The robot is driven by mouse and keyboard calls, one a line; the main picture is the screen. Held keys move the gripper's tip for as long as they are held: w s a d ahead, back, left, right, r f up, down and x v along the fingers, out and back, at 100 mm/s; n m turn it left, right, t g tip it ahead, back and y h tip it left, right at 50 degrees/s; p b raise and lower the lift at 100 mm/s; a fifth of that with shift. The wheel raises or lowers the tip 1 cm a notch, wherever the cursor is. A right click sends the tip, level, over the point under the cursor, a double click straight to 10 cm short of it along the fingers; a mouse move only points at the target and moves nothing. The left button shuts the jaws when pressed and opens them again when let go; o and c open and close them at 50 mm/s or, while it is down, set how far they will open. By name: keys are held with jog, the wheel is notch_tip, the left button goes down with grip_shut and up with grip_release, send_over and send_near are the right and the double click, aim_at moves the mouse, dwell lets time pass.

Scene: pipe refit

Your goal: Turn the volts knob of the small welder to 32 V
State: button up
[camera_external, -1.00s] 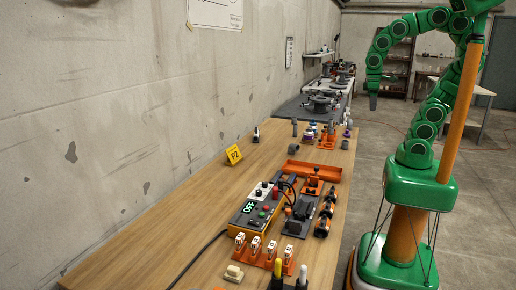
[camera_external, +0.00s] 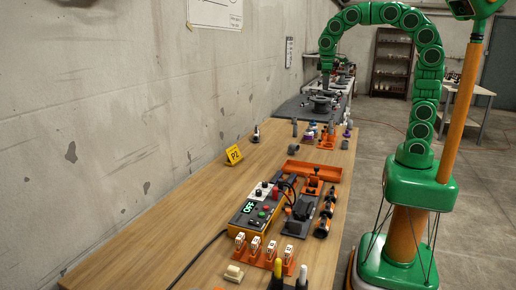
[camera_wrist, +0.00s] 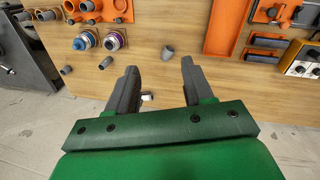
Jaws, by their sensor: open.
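The small welder (camera_external: 247,213) is a yellow and dark box on the near part of the wooden bench, with a green "OFF" display and several knobs and buttons on its top panel. Its corner also shows at the right edge of the wrist view (camera_wrist: 302,60), with dark knobs on a pale panel. I cannot read any knob's setting. My gripper (camera_wrist: 157,82) is open and empty above the bench, its two dark fingers apart. In the external view my gripper (camera_external: 327,72) hangs over the far part of the bench, well beyond the welder.
An orange tray (camera_external: 314,171) and several tool holders stand beyond and right of the welder. A yellow sign (camera_external: 234,154) stands near the wall.

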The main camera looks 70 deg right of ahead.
jog(key=w+a+f+n, duration=0.1)
jog(key=w+a+n, duration=0.25)
jog(key=w, duration=0.25)
jog(key=w+a+f+n, duration=0.2)
jog(key=w+a, duration=0.3)
jog(key=w, duration=0.2)
jog(key=w+a+f+n, duration=0.3)
jog(key=w+a, duration=0.1)
jog(key=a, duration=0.3)
jog(key=w+a+f+n, duration=0.3)
jog(key=a+f, duration=0.1)
jog(key=a, duration=0.3)
jog(key=n+y, duration=0.2)
jog(key=n, duration=1)
send_over(259, 195)
notch_tip(259, 195, down, 15)
jog(key=shift+r, duration=0.1)
jog(key=shift+a, duration=0.1)
jog(key=shift+f, duration=3.9)
